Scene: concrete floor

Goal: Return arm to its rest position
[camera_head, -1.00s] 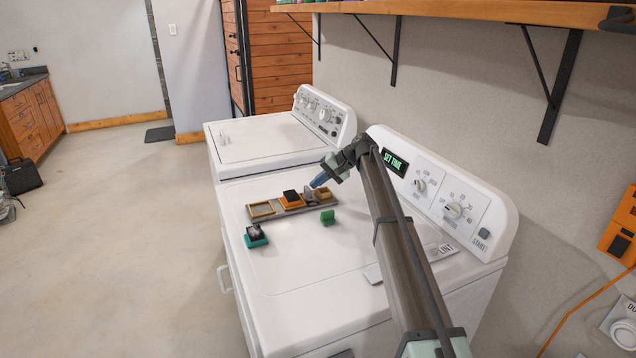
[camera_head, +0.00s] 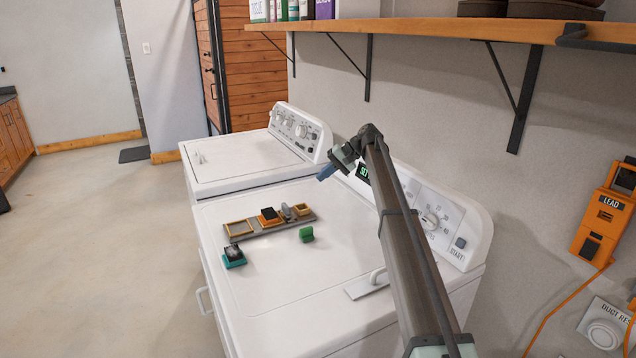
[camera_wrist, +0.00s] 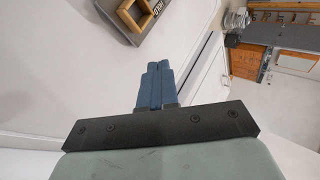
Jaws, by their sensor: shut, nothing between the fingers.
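My gripper (camera_head: 327,172) is above the white dryer top (camera_head: 270,285), near its control panel. Its blue fingers are together with nothing between them, as the wrist view (camera_wrist: 156,82) also shows. It is apart from the grey tray (camera_head: 262,232) on the dryer. My arm reaches up from the lower right and hides part of the panel.
The tray bears an orange-and-black block (camera_head: 269,215) and a grey piece (camera_head: 288,213). A green block (camera_head: 306,234) and a teal-and-black block (camera_head: 234,256) sit off it. A wooden shelf (camera_head: 440,30) overhangs on the wall. A second white machine (camera_head: 240,160) stands behind.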

